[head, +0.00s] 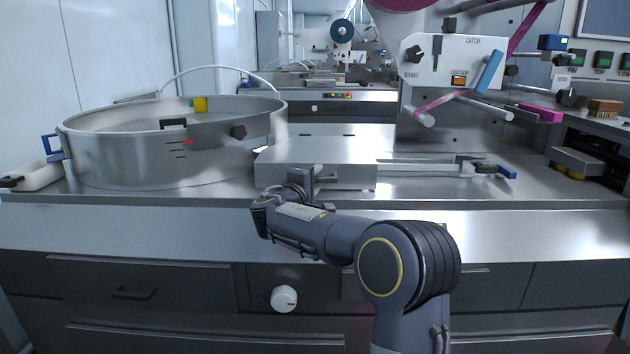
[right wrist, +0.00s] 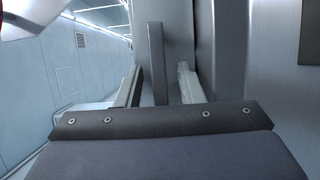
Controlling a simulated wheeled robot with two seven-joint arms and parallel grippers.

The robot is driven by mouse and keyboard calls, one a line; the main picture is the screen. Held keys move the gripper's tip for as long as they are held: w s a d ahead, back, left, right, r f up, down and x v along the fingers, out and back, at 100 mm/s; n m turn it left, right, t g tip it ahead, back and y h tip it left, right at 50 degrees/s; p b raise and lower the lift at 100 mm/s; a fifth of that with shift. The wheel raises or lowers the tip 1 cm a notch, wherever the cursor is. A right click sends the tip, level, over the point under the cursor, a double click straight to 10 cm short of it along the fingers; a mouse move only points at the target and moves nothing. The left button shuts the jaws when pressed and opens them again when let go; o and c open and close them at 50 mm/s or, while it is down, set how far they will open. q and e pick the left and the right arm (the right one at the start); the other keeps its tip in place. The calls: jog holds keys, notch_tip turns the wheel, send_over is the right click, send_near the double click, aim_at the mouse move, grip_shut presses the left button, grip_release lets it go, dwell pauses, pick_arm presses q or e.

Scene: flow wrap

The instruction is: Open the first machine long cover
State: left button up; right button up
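The long cover appears to be the low, flat steel housing (head: 325,152) on the machine's worktop, in the middle of the head view. It lies flat and looks closed. A small handle shows at its front, partly hidden by my right gripper (head: 302,180), which is at the front face. In the right wrist view the two fingers of my right gripper (right wrist: 158,88) are apart. A dark grey upright bar (right wrist: 157,55), seemingly the handle, stands between them with a gap on each side. My left gripper is not in view.
A large round steel bowl (head: 150,160) stands left of the housing. A rail with a blue-ended lever (head: 505,172) lies to the right. A control panel with pink film and rollers (head: 455,62) rises behind. A white knob (head: 284,298) sits on the lower front panel.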

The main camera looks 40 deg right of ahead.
grip_shut()
